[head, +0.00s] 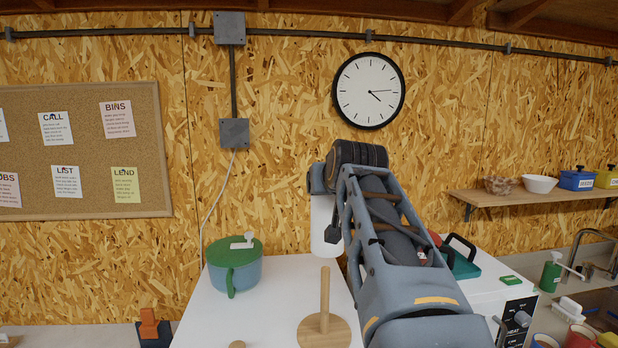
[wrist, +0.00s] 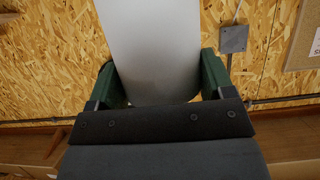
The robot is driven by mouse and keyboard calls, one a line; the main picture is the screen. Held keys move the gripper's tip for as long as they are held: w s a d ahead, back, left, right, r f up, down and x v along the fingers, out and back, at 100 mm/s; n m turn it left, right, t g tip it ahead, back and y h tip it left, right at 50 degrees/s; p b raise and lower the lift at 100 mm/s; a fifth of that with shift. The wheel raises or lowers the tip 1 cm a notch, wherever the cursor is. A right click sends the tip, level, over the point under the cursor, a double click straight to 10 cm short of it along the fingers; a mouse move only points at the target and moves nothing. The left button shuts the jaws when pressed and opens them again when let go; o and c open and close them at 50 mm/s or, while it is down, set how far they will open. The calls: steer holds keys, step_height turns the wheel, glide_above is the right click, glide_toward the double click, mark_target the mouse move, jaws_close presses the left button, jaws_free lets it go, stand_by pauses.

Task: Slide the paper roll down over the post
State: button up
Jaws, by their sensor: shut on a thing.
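The paper roll (head: 323,226) is white and upright in the head view, held in the air above the white bench top and behind the post. In the wrist view the paper roll (wrist: 155,50) fills the space between the two green fingers. My gripper (head: 333,232) is shut on the roll; it also shows in the wrist view (wrist: 160,85). The wooden post (head: 325,290) stands upright on a round wooden base (head: 312,333) near the front of the bench, empty. My arm hides part of the roll's right side. The post is not in the wrist view.
A teal pot with a green lid (head: 234,265) stands left of the post. The white bench top (head: 285,275) is clear between them. Right of my arm are a teal container (head: 462,262) and a green sponge (head: 511,281). A shelf (head: 535,198) holds bowls and boxes.

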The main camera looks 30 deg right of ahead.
mark_target(326, 281)
steer(key=f, duration=0.1)
steer(key=f+b, duration=0.1)
steer(key=f, duration=0.1)
steer(key=shift+w+f+b, duration=0.25)
steer(key=shift+f+b, duration=0.1)
steer(key=shift+b, duration=0.05)
steer(key=shift+s, duration=0.2)
stand_by(0.8)
steer(key=shift+f+b, duration=0.1)
steer(key=shift+b, duration=0.25)
steer(key=shift+f+b, duration=9.5)
steer(key=shift+f, duration=0.25)
steer(key=o, duration=1.2)
